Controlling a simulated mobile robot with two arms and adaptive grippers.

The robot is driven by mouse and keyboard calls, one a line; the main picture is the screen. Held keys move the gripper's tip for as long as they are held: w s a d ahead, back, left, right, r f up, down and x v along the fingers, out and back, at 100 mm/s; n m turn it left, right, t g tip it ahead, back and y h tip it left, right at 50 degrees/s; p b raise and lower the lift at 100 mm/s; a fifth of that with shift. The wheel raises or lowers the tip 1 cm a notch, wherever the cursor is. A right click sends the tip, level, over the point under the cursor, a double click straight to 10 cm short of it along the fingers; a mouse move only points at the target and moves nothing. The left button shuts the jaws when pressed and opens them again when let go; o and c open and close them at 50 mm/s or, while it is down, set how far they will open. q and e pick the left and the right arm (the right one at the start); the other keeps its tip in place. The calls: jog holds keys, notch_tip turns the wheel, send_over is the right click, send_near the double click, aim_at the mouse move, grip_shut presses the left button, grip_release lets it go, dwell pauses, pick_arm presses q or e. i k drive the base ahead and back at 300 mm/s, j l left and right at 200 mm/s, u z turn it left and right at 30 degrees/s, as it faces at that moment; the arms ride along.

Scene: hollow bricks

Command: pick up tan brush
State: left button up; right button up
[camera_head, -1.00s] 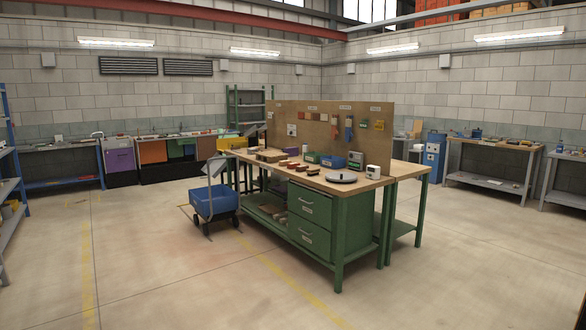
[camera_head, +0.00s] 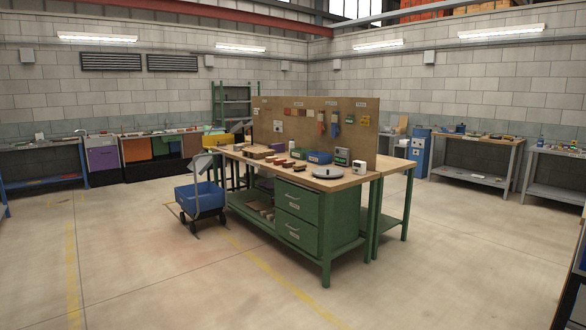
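I cannot make out a tan brush; items at this distance are too small to tell. The green workbench (camera_head: 322,241) stands in the middle of the room, with a wooden top and a pegboard (camera_head: 318,127) along it. Several small red-brown items (camera_head: 284,163) lie on the top near a blue bin (camera_head: 319,157), a round grey disc (camera_head: 337,173) and a small white device (camera_head: 359,167). Small coloured items hang on the pegboard. Neither of my grippers is in view.
A blue cart (camera_head: 199,197) stands on the floor left of the workbench. Other benches line the back wall, and a grey workbench (camera_head: 474,160) stands at the right. The floor in front is clear, with yellow lines. A dark blue frame (camera_head: 572,285) is at the right edge.

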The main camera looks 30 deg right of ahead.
aim_at(299, 167)
jog(key=i+l+z, duration=0.3)
jog(key=i, duration=1.15)
jog(key=i+z, duration=0.25)
jog(key=i, duration=3.55)
jog(key=l+z, duration=0.05)
jog(key=l, duration=0.05)
